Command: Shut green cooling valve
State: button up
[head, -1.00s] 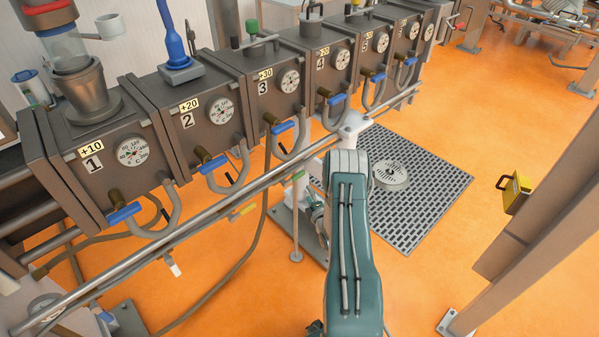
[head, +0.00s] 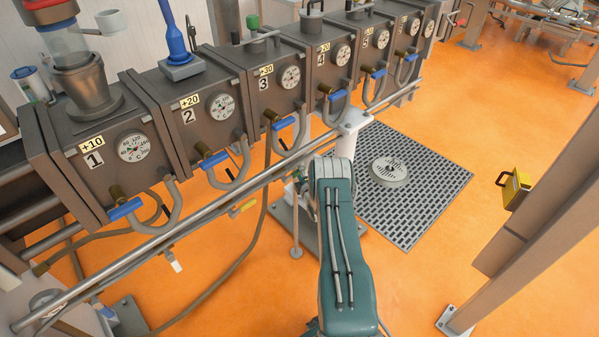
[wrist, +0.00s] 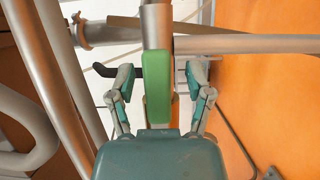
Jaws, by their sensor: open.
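The green valve handle (wrist: 157,88) shows in the middle of the wrist view, as a long rounded paddle below a grey metal pipe fitting. My gripper (wrist: 161,72) is open, with one finger on each side of the handle. A gap shows between each finger and the handle, so neither appears to touch it. How deep the handle sits between the fingers is hard to tell. In the head view my arm hides the gripper, and I cannot make out the green handle clearly there.
A row of numbered grey boxes with gauges and blue-handled valves (head: 124,209) stands at left. A long metal rail (head: 130,262) runs in front. Pipes cross close to my gripper in the wrist view. Open orange floor and a dark grate (head: 425,195) lie to the right.

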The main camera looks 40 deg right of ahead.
grip_shut()
dwell(0.3)
jog(key=a+f+m+g+y, duration=0.3)
jog(key=a+f+m+y, duration=0.3)
jog(key=m, duration=0.7)
jog(key=shift+s+a+f+m+g+y, duration=0.3)
jog(key=shift+s+a+f+g+y, duration=0.1)
jog(key=shift+a+f, duration=0.1)
dwell(0.3)
dwell(0.5)
grip_release()
jog(key=shift+w, duration=0.1)
